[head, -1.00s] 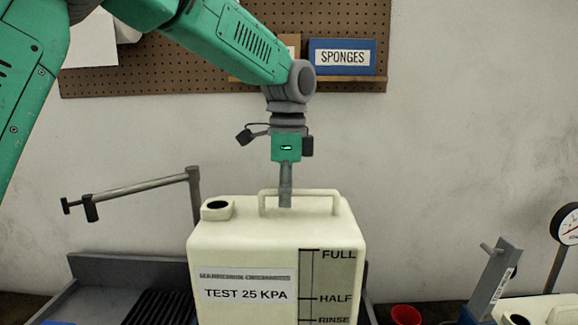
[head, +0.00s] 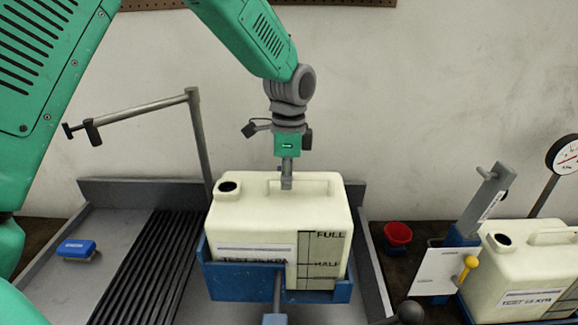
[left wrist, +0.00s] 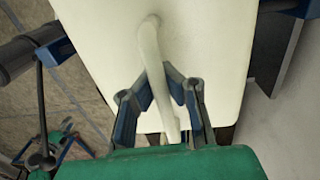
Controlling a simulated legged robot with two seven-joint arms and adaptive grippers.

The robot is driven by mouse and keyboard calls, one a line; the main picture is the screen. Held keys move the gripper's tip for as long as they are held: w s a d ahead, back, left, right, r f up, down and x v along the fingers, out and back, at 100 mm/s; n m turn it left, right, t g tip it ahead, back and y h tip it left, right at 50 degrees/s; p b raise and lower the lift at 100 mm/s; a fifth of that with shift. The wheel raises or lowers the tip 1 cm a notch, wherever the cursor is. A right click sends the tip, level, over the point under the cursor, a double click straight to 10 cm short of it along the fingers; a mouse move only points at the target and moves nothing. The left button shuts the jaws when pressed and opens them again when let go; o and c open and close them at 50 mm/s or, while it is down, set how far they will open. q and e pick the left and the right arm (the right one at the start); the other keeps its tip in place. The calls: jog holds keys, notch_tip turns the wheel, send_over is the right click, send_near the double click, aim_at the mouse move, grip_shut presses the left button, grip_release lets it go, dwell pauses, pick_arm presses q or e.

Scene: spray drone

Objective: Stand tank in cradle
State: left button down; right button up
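The cream tank (head: 235,215) is upright with its lower part behind the front wall of the blue cradle (head: 225,278). The cradle hides the tank's base, so I cannot tell whether it rests fully on the bottom. My left gripper (head: 287,180) comes down from above at the tank's top handle. In the left wrist view, the fingers of my left gripper (left wrist: 160,85) close around the handle (left wrist: 150,50) of the tank (left wrist: 210,50). My right gripper is not in view.
The cradle stands in a grey tray (head: 120,195) with black ribs (head: 150,262) and an upright bent post (head: 200,145). A blue brush (head: 77,249) lies at left. At right are a red cup (head: 397,236), a second cream tank (head: 535,268) and a gauge (head: 564,155).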

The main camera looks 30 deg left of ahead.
pick_arm(q)
jog(key=shift+w+a+f, duration=0.15)
jog(key=shift+a+f, duration=0.1)
jog(key=shift+f, duration=0.1)
jog(key=c, duration=2.3)
grip_release()
jog(key=o, duration=0.6)
jog(key=shift+s+d, duration=0.15)
jog(key=shift+s, duration=0.05)
jog(key=shift+d, duration=0.15)
jog(key=shift+d+r, duration=0.1)
jog(key=shift+r, duration=0.05)
jog(key=r, duration=0.3)
jog(key=r+b, duration=0.1)
jog(key=r, duration=0.3)
jog(key=w+r, duration=0.1)
jog(key=r, duration=0.3)
jog(key=shift+a+b, duration=0.2)
jog(key=shift+b, duration=0.15)
jog(key=shift+d+r, duration=0.1)
jog(key=shift+r, duration=0.3)
